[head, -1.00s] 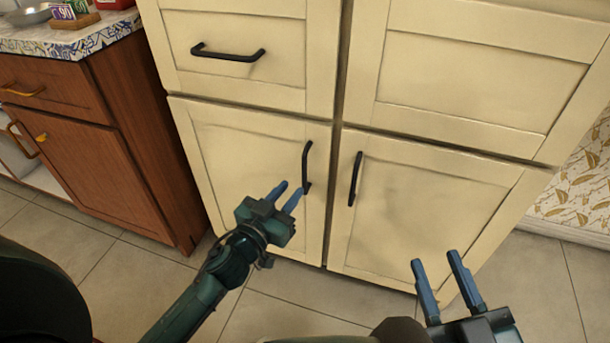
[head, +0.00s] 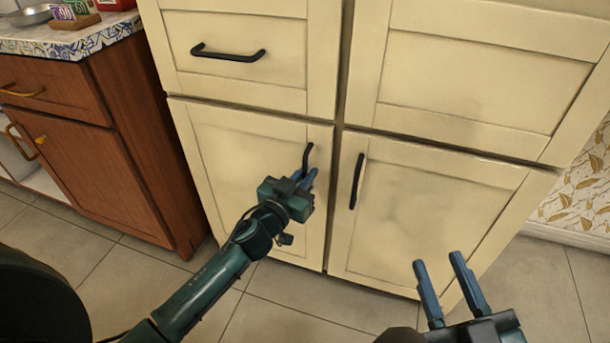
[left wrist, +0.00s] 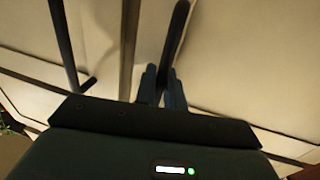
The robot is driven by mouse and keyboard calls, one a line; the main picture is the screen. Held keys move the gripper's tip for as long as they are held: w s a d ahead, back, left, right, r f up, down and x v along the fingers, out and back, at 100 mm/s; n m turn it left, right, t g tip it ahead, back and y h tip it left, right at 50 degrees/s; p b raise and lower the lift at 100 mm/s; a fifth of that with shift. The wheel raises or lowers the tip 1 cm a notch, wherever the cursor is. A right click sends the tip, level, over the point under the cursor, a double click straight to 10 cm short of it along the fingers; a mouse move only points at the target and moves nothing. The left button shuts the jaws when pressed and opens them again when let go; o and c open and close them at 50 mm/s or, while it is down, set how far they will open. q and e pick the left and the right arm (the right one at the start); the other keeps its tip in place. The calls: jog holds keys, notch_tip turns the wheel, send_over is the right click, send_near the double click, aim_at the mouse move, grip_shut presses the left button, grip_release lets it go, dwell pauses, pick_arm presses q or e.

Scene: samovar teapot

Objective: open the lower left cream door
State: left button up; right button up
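The lower left cream door (head: 228,155) is closed, its face level with its neighbours. Its black upright bar handle (head: 307,156) is near the door's right edge. My left gripper (head: 304,178) is at the lower part of this handle. In the left wrist view its two fingers (left wrist: 161,88) are close together around the black handle (left wrist: 177,38), with little gap between them. The fingers partly hide the handle's lower end. My right gripper (head: 436,275) is open and empty, low in front of the lower right door.
The lower right cream door (head: 430,215) has its own black handle (head: 356,181), close to the right of my left gripper. A cream drawer (head: 285,85) is above. A brown cabinet (head: 90,150) stands left. Tiled floor (head: 290,305) is clear in front.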

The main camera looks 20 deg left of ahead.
pick_arm(q)
grip_shut()
